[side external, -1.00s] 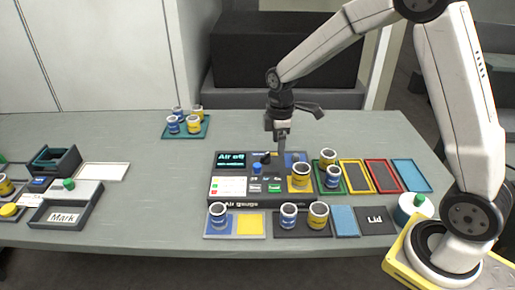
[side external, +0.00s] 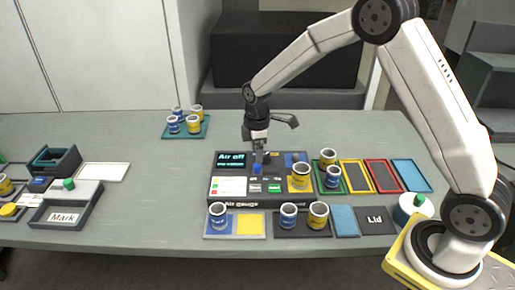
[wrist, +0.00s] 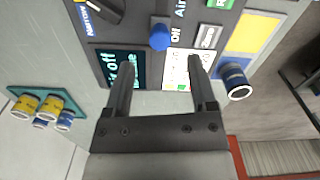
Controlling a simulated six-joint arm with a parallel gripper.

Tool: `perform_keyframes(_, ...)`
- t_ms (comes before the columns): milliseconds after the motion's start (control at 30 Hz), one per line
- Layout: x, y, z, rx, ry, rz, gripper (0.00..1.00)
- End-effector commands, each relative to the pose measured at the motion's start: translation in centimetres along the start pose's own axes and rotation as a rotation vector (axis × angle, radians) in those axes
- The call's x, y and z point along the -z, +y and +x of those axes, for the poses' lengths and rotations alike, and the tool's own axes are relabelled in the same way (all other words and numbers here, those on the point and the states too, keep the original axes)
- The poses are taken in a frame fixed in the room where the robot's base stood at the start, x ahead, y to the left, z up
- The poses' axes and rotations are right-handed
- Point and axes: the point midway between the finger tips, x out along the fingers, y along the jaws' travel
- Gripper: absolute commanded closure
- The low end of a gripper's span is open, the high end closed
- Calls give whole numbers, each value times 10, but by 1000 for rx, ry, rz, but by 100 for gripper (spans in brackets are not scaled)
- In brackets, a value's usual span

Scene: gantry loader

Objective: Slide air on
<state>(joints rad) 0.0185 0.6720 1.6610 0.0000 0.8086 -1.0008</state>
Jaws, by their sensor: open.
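The air gauge panel (side external: 228,200) lies on the table with its display (side external: 231,160) reading "Air off". A blue slide knob (side external: 256,168) stands on the panel right of the display. My gripper (side external: 260,157) is over the panel, close to the knob. In the wrist view my gripper (wrist: 161,60) is open, with nothing between its fingers. The side view does not clearly show whether a finger touches the knob.
Blue and yellow cups stand around the panel, including a yellow cup (side external: 300,177) on its right part and a blue cup (side external: 218,216) in front. A green tray (side external: 207,131) with several cups is behind left.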

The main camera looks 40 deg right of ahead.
Motion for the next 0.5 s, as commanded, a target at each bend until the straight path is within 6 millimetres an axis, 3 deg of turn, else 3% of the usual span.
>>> perform_keyframes(200,0,0,28,2,-2,0,27)
perform_keyframes(500,0,0,45,-1,1,0,27)
